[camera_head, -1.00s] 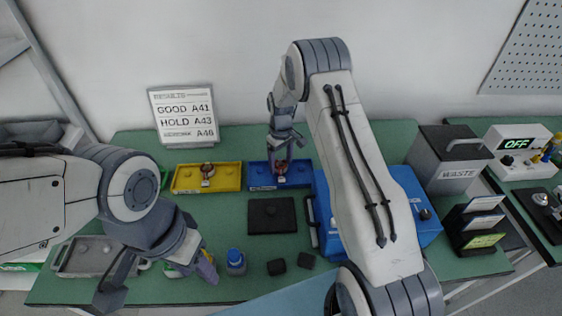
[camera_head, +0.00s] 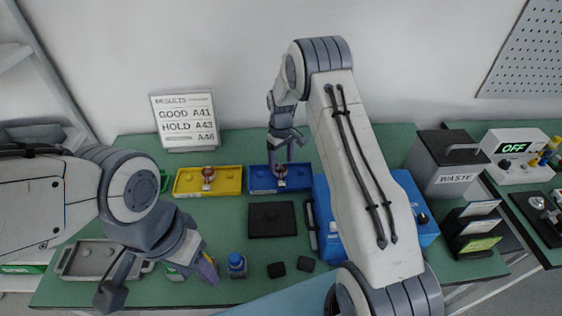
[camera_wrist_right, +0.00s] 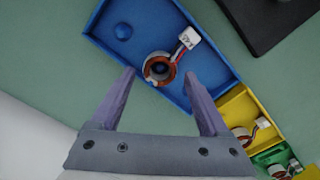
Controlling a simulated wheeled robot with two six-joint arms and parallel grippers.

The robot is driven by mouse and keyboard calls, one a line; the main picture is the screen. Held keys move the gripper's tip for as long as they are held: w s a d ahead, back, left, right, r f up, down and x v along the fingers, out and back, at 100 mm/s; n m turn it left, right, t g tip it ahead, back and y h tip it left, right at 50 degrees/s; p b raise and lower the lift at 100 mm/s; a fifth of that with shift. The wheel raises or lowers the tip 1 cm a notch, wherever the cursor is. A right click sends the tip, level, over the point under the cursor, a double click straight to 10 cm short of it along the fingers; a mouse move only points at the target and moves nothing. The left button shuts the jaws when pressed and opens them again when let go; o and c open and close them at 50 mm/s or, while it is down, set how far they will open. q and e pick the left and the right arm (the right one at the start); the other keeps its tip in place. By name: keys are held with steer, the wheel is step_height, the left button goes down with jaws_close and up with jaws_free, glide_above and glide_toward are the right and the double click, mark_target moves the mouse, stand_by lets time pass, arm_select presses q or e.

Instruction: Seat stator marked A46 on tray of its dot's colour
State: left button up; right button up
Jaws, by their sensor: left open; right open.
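A stator (camera_wrist_right: 158,70), a copper-wound ring with a white tag (camera_wrist_right: 188,38), sits in the blue tray (camera_wrist_right: 205,62). It appears to be around a peg; the tag's print is too small to read surely. In the head view this stator (camera_head: 280,172) is below my right gripper (camera_head: 281,156). My right gripper (camera_wrist_right: 162,103) is open, its fingers apart on either side, just short of the stator. Another stator (camera_head: 208,175) is in the yellow tray (camera_head: 232,181), and one (camera_wrist_right: 293,166) is in the green tray (camera_wrist_right: 268,158). My left gripper (camera_head: 158,281) is open and empty at the front left.
The results board (camera_head: 185,120) lists GOOD A41, HOLD A43 and A46. A second peg (camera_wrist_right: 122,32) in the blue tray is bare. A blue case (camera_head: 425,232) stands right, partly behind my arm.

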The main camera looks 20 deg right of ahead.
steer(key=shift+r+p, duration=0.8)
steer(key=shift+r, duration=0.5)
steer(key=o, duration=0.3)
steer(key=shift+o, duration=0.2)
step_height(320, 180, up, 10)
steer(key=b, duration=0.2)
steer(key=shift+r, duration=0.25)
steer(key=shift+a, duration=0.1)
